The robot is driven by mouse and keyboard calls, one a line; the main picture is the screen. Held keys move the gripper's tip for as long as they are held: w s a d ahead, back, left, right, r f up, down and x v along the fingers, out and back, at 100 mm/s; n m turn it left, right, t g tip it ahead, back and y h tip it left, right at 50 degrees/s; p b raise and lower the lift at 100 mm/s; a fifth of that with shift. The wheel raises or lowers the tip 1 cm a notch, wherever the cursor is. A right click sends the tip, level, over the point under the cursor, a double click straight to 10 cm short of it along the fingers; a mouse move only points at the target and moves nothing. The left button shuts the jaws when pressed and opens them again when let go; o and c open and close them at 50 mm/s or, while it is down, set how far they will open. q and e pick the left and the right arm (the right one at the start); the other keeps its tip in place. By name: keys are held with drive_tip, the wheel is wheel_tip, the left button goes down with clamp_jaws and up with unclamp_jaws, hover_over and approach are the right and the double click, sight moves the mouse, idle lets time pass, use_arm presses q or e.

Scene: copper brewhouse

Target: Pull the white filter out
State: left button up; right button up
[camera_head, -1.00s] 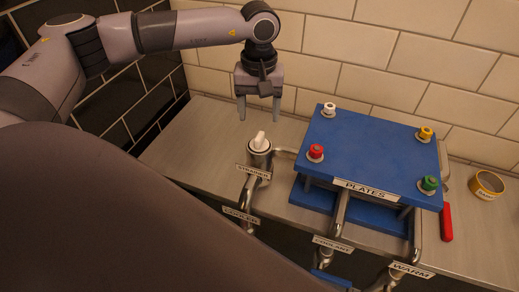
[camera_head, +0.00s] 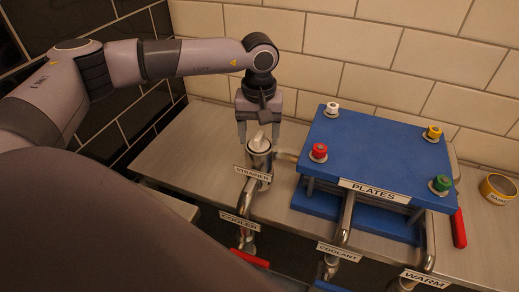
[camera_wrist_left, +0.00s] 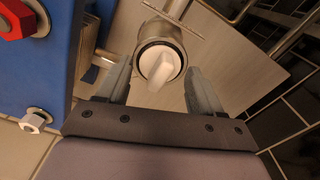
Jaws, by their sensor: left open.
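The white filter (camera_head: 259,143) sits in the top of the upright metal strainer housing (camera_head: 258,163), with its raised grip tab upward. It also shows in the left wrist view (camera_wrist_left: 158,64), seated in a dark-rimmed opening. My left gripper (camera_head: 258,143) is open, its fingers pointing down on either side of the filter's cap from behind. In the left wrist view the fingers (camera_wrist_left: 162,88) are spread wider than the cap and do not appear to touch it. My right gripper is not in view.
The blue plate block (camera_head: 378,153) with red, white, yellow and green knobs stands close right of the strainer. Labelled pipes run down the counter front. A yellow tape roll (camera_head: 496,189) and a red-handled item (camera_head: 459,229) lie further right. The counter left is clear.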

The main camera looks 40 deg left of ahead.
use_arm(q)
clamp_jaws()
drive_tip(key=shift+r, duration=0.35)
drive_tip(key=shift+r+p, duration=0.3)
drive_tip(key=shift+p, duration=0.1)
drive_tip(key=shift+r, duration=0.15)
wheel_tip(320, 180, up, 8)
drive_tip(key=p, duration=0.6)
drive_tip(key=shift+r, duration=0.25)
idle(0.4)
idle(0.3)
